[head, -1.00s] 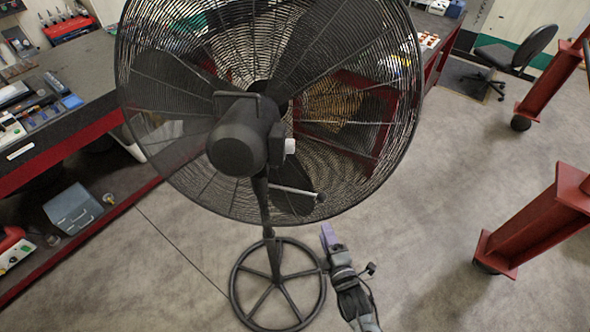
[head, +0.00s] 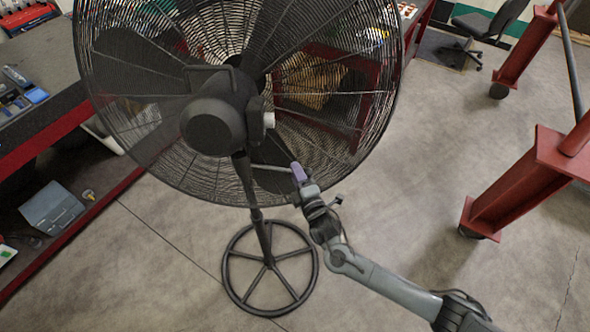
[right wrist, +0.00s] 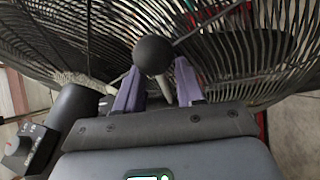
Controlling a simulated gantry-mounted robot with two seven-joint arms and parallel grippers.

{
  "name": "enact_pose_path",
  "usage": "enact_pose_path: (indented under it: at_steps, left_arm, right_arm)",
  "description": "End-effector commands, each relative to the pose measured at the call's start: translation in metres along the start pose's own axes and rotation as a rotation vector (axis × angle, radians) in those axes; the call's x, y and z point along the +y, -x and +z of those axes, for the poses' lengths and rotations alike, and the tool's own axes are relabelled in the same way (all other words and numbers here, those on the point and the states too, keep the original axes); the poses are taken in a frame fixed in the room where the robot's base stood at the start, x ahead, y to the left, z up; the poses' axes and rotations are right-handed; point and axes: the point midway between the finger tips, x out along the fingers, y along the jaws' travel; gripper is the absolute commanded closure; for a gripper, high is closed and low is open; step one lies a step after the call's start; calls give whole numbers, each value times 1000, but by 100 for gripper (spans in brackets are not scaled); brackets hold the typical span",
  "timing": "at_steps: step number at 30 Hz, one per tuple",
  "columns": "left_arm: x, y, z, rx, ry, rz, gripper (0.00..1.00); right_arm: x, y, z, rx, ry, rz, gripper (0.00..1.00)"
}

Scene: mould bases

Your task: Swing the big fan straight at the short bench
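The big fan (head: 213,125) stands on a round spoked base (head: 270,310), its black wire cage filling the upper left of the head view. A thin light handle rod (head: 272,167) sticks out from behind its hub. My right gripper (head: 299,173) is at the rod's end. In the right wrist view, the rod's dark ball knob (right wrist: 153,55) appears between the gripper's two purple fingers (right wrist: 158,86), which are apart. I cannot tell whether they touch it. A red-framed bench (head: 330,88) shows partly through the cage; I cannot tell whether it is the short bench. My left gripper is not in view.
A long dark-topped bench (head: 60,85) with red edges runs along the left, with tools on it and a grey box (head: 52,208) on its lower shelf. Red steel legs (head: 500,190) stand at right. A chair (head: 485,22) is behind. The middle floor is clear.

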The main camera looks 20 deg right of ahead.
Motion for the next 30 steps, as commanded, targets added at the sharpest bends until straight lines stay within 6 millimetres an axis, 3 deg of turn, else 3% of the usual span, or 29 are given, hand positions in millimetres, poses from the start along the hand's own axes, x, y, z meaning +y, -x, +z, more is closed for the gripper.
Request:
enact_pose_path:
  at_steps: [6,16,24,30]
  left_arm:
    - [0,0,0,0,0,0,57]
    - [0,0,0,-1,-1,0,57]
    - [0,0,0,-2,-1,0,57]
    - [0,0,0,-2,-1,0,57]
  right_arm:
    - [0,-15,0,-1,0,-1,62]
    - [0,-17,0,0,0,-1,62]
    - [0,-17,0,-1,0,-1,100]
    - [0,-17,0,-1,0,-1,100]
